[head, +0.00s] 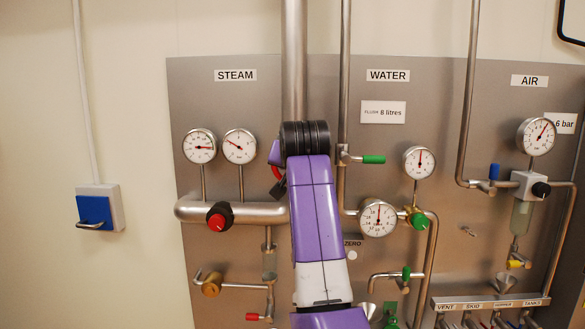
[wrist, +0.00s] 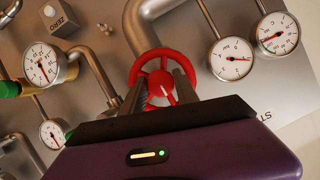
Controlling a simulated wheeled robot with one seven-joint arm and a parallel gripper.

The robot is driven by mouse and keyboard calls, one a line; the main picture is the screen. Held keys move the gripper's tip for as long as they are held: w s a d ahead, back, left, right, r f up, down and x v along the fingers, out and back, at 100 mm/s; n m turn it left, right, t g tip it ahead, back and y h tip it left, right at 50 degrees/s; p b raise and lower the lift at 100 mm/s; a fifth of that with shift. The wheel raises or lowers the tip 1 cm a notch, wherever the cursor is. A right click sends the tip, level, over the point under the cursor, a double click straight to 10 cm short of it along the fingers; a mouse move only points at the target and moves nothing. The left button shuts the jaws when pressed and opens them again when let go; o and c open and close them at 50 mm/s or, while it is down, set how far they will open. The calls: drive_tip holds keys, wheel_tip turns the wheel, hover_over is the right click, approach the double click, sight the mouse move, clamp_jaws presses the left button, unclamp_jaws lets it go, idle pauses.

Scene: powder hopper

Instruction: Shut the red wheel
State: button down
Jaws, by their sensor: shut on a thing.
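The red wheel (wrist: 164,53) is a spoked handwheel in the middle of the wrist view, on a steel pipe fitting. My gripper (wrist: 165,88) is shut on it, with one dark finger on each side of its hub. Exactly where the fingers touch the wheel is hard to tell. In the head view, only a small red piece of the wheel (head: 277,171) shows at the left edge of my purple arm.
The steel panel (head: 280,75) carries STEAM, WATER and AIR sections with several gauges and pipes. Left of my arm are a black knob with a red face (head: 218,217) and two steam gauges (head: 240,146). A green-handled valve (head: 373,160) is close on the right.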

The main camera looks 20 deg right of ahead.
drive_tip(key=shift+f, duration=0.15)
idle(0.4)
drive_tip(key=c, duration=1.2)
unclamp_jaws()
drive_tip(key=b+v, duration=0.2)
drive_tip(key=v, duration=0.6)
